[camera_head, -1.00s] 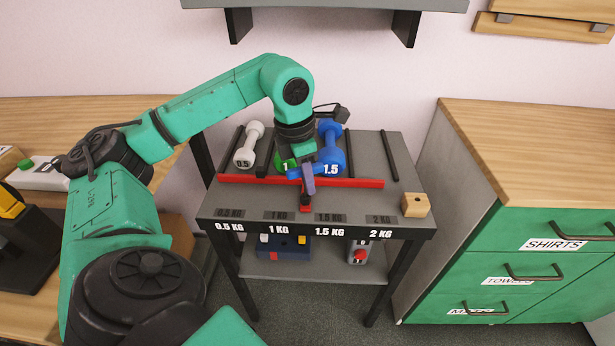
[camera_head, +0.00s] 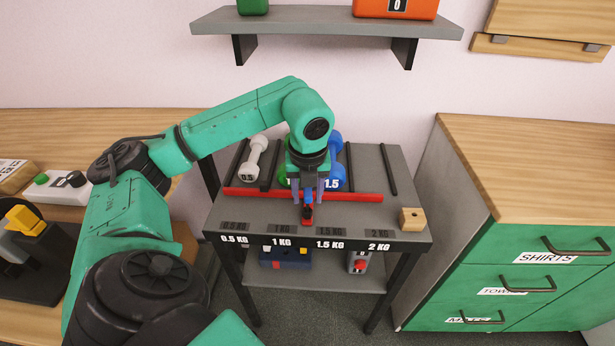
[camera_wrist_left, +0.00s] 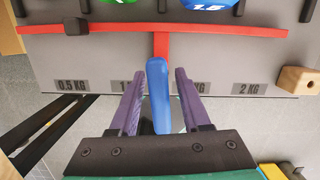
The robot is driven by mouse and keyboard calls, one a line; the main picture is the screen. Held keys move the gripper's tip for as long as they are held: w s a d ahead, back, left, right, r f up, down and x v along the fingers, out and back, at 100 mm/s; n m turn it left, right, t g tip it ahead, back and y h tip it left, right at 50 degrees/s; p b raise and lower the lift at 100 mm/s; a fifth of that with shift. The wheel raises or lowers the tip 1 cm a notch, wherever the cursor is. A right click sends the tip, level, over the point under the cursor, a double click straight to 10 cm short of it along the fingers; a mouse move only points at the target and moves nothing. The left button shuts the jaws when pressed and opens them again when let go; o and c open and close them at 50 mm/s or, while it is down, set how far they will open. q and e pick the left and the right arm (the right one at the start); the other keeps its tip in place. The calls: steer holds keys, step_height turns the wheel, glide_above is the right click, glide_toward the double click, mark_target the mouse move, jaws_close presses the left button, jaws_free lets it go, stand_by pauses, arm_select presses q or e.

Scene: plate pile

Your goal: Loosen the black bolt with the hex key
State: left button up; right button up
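I cannot make out a hex key or a black bolt in either view. My left gripper (camera_head: 308,190) is over the front of the grey rack table (camera_head: 385,215). Its purple fingers are open, one on each side of a blue handle. In the wrist view the blue handle (camera_wrist_left: 158,95) lies between the fingers, with a narrow gap at each side. It lines up with the short stem of a red bar (camera_wrist_left: 215,29); whether they are joined I cannot tell. My right gripper is not in view.
A white dumbbell (camera_head: 253,162), a green one (camera_head: 284,176) and a blue one (camera_head: 337,178) lie behind the red bar. A wooden block (camera_head: 412,219) sits at the table's front right. A drawer cabinet (camera_head: 530,200) stands right; a wooden desk (camera_head: 60,125) stands left.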

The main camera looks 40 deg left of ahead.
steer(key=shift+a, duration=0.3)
arm_select(q)
steer(key=r, duration=0.2)
steer(key=r+p, duration=0.1)
steer(key=r, duration=0.2)
steer(key=d+r, duration=0.1)
steer(key=r, duration=0.2)
steer(key=shift+s+r+p, duration=0.1)
steer(key=shift+s+p, duration=0.2)
step_height(320, 180, up, 6)
steer(key=s+p, duration=0.1)
steer(key=p, duration=0.3)
steer(key=shift+d, duration=0.25)
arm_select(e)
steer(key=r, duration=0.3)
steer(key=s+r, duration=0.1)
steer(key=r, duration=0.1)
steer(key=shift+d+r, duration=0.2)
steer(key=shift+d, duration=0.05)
arm_select(q)
steer(key=shift+r, duration=0.1)
